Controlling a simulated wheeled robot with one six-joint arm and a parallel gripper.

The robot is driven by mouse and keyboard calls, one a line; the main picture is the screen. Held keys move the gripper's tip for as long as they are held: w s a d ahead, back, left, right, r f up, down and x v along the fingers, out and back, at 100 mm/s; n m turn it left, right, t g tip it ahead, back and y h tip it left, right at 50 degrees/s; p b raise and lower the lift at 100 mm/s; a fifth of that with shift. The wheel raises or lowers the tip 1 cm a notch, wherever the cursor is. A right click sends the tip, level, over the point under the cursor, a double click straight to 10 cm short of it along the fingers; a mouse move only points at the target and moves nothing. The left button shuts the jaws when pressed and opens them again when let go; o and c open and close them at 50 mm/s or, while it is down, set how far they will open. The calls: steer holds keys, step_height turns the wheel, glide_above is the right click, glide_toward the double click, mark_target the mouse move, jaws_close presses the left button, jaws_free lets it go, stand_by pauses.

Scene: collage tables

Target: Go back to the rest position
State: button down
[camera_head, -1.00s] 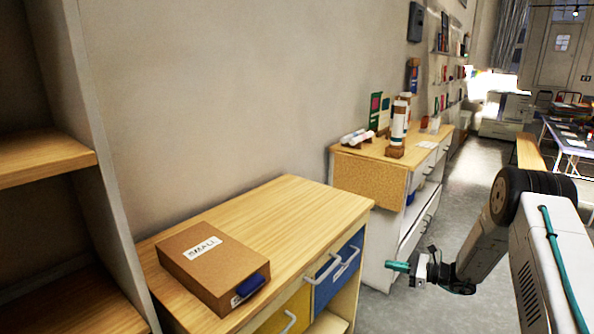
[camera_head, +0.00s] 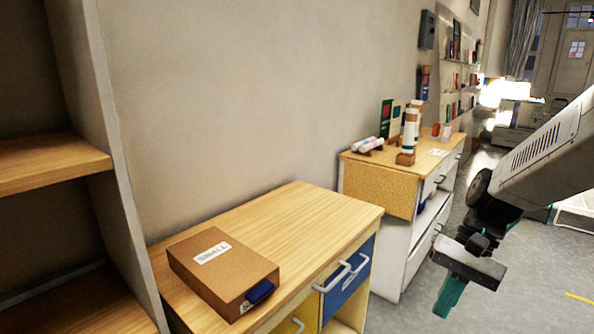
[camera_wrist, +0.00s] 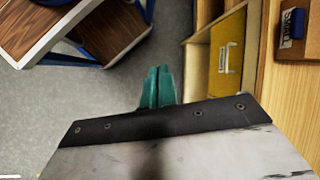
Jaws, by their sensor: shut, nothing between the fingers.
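My gripper (camera_head: 449,297) hangs in the free space right of the wooden cabinet in the head view, with its teal fingers pointing down. In the wrist view my gripper (camera_wrist: 158,88) shows its teal fingers together, with nothing between them. It is above the grey floor and apart from any furniture. My arm comes in from the right side of the head view, bent at the elbow.
A brown box labelled SMALL (camera_head: 222,270) lies on the wooden cabinet (camera_head: 300,211), which has yellow and blue drawers. A second cabinet (camera_head: 378,184) behind holds rolls and bottles. An empty shelf (camera_head: 50,162) stands left. A dark wood-topped piece (camera_wrist: 95,35) shows in the wrist view.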

steer(key=s+r+n+t+h, duration=0.2)
steer(key=s+r, duration=0.2)
steer(key=s, duration=0.3)
steer(key=s+r+n+t+h, duration=0.2)
steer(key=s+r+n+h, duration=0.1)
steer(key=s, duration=0.4)
steer(key=shift+s+d+r+t, duration=0.25)
steer(key=shift+s+r+t, duration=0.15)
steer(key=shift+r, duration=0.25)
